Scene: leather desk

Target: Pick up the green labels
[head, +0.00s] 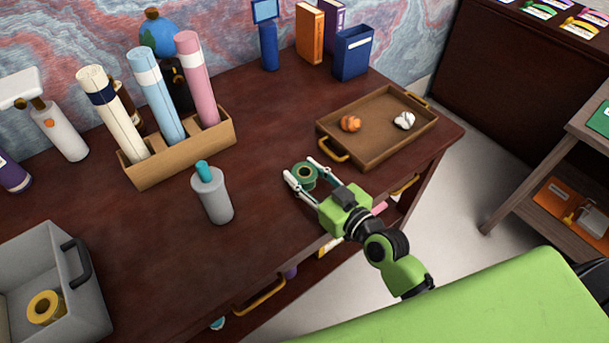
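The green labels are a green roll with a dark core (304,176), near the desk's front right, in front of the wooden tray. My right gripper (302,172) reaches in from the lower right, with one finger on each side of the roll. The fingers are spread about as wide as the roll. I cannot tell whether they press on it or only stand around it, or whether the roll rests on the desk. My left gripper is not in view.
A wooden tray (376,155) holding an orange lump and a white ball lies behind the roll. A grey bottle (212,197) stands to its left. A wooden holder (182,155) carries rolled tubes. A grey bin (85,313) holds a yellow roll. The desk's middle is clear.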

